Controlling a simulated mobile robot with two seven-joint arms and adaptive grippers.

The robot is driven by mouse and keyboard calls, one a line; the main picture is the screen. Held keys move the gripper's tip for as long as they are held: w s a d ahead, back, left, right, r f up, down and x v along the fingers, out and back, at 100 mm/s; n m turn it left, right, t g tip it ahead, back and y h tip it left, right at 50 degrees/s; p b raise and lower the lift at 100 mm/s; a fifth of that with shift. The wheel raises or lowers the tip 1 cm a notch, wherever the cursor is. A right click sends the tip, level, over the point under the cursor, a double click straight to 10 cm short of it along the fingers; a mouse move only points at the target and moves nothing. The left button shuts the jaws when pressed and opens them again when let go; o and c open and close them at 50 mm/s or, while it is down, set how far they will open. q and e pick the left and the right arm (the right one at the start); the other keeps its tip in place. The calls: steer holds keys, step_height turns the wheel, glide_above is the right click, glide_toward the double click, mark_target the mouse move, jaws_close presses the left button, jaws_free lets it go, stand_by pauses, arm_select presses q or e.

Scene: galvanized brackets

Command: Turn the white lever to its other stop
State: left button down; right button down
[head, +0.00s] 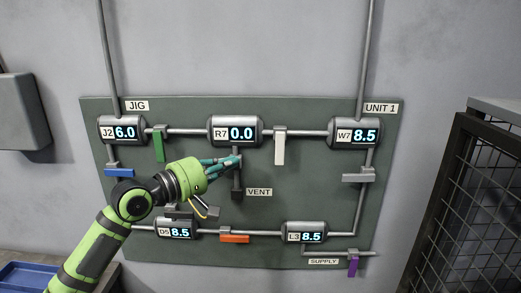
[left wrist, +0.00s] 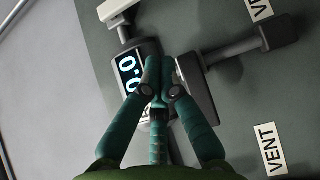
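The white lever (head: 279,150) hangs straight down from the horizontal pipe between the R7 and W7 tanks, crosswise to that pipe. A white piece, apparently the same lever, shows at the top edge of the left wrist view (left wrist: 115,9). My left gripper (head: 239,161) is left of the white lever and apart from it, just below the R7 tank (head: 235,131). In the left wrist view its teal fingertips (left wrist: 160,66) are together in front of the R7 tank (left wrist: 136,68), with nothing seen between them. My right gripper is not in view.
Green (head: 159,144), blue (head: 119,172), grey (head: 358,177), orange (head: 234,239) and purple (head: 353,266) levers sit on other pipes. The vent stub (head: 237,188) is close below my left fingers. A mesh cage (head: 472,205) stands at right. A blue tray (head: 30,277) lies lower left.

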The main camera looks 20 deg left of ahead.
mark_target(280, 148)
arm_select(q)
steer(key=x, duration=0.1)
steer(key=p+x, duration=0.1)
steer(key=x, duration=0.2)
steer(key=shift+d+r+p, duration=0.15)
steer(key=shift+r+p, duration=0.15)
steer(key=shift+r, duration=0.05)
steer(key=d+p, duration=0.1)
steer(key=w+d+p, duration=0.1)
steer(key=d, duration=0.1)
steer(key=shift+w+d+f, duration=0.1)
steer(key=shift+w+f, duration=0.05)
steer(key=shift+d+f+p, duration=0.15)
steer(key=shift+d+p, duration=0.15)
steer(key=shift+d, duration=0.15)
steer(key=shift+w+f, duration=0.15)
